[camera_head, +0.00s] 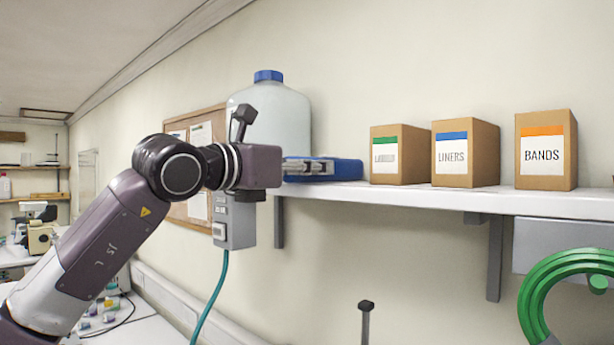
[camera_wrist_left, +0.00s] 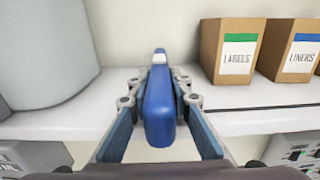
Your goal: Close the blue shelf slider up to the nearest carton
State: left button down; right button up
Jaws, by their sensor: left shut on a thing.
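The blue slider (camera_head: 345,169) lies on the white wall shelf, left of the cartons. My left gripper (camera_head: 298,168) is shut on it in the head view. In the left wrist view the left gripper's fingers (camera_wrist_left: 160,105) stand on both sides of the blue slider (camera_wrist_left: 158,108). The nearest carton is the LABELS carton (camera_head: 398,170), brown with a green stripe, to the right of the slider; it also shows in the left wrist view (camera_wrist_left: 222,68). A gap of bare shelf separates slider and carton. My right gripper is not in view.
The LINERS carton (camera_head: 464,168) and BANDS carton (camera_head: 545,168) stand farther right on the shelf (camera_head: 440,197). A large jug (camera_head: 285,107) with a blue cap stands left of the slider. A green coiled hose (camera_head: 540,290) hangs below right.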

aim_at(340, 169)
pick_arm(q)
jog(key=s+d+b, duration=0.3)
jog(key=s+d, duration=0.1)
jog(key=shift+s+d+f, duration=0.1)
jog(key=shift+f, duration=0.05)
jog(key=shift+s+d+b, duration=0.2)
jog(key=shift+b, duration=0.1)
jog(key=shift+r, duration=0.2)
jog(key=shift+w+a, duration=0.1)
jog(key=c, duration=1.8)
grip_release()
jog(key=shift+o, duration=0.2)
jog(key=shift+a, duration=0.1)
jog(key=v, duration=1.1)
jog(key=shift+s+a, duration=0.25)
jog(key=shift+s, duration=0.05)
